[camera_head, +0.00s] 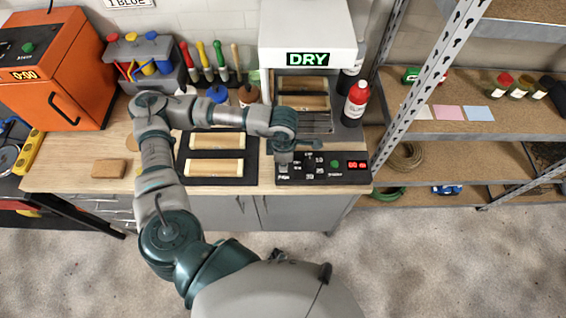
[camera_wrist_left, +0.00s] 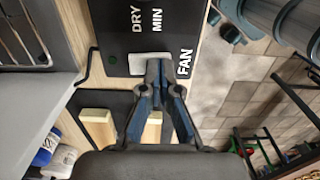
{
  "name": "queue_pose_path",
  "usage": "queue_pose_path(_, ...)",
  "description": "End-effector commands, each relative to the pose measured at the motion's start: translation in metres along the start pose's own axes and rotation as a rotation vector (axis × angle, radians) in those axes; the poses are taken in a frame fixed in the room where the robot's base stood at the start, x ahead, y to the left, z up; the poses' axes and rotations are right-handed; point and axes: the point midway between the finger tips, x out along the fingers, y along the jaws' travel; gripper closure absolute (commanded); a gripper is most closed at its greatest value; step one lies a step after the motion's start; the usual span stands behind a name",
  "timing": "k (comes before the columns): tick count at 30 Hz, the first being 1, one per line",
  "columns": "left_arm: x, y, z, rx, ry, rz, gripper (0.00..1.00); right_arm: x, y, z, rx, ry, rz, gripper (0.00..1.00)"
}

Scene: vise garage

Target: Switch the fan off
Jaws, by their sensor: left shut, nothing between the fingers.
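The black control panel (camera_head: 322,178) sits at the front right of the workbench, below the white dryer hood (camera_head: 306,25) with its lit green DRY sign (camera_head: 308,59). In the left wrist view the panel (camera_wrist_left: 122,40) carries the words DRY, MIN and FAN. A pale fan switch (camera_wrist_left: 143,63) lies beside the FAN label (camera_wrist_left: 184,63). My left gripper (camera_head: 284,158) is over the panel's left end. In the wrist view its shut, empty fingertips (camera_wrist_left: 158,68) are at the switch's edge and cover part of it; I cannot tell whether they touch it. My right gripper is not in view.
A red bottle (camera_head: 356,99) stands behind the panel. Wooden blocks (camera_head: 216,140) lie on a dark mat left of it. An orange oven (camera_head: 55,70) is at far left. A metal shelf (camera_head: 460,125) stands at right. Open floor lies in front.

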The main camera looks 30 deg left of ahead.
Motion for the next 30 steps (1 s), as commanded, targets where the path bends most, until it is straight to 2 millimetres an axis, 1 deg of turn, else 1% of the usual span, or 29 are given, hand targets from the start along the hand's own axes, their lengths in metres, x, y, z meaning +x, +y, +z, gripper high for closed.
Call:
queue_pose_path(1, -0.006, 0.0, 0.0, 0.0, -0.001, 0.001, 1.0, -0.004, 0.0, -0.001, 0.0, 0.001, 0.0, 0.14)
queue_pose_path(3, -0.013, 0.0, 0.0, 0.0, -0.001, 0.001, 1.0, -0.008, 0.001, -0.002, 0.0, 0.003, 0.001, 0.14)
queue_pose_path(21, -0.064, 0.0, 0.0, 0.001, -0.002, 0.001, 1.0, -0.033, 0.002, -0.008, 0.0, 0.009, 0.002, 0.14)
queue_pose_path(24, -0.067, 0.0, 0.0, 0.001, -0.002, 0.0, 1.0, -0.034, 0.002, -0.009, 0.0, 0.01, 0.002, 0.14)
queue_pose_path(30, -0.067, 0.0, 0.0, 0.001, -0.001, 0.0, 1.0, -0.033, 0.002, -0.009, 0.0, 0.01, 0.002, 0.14)
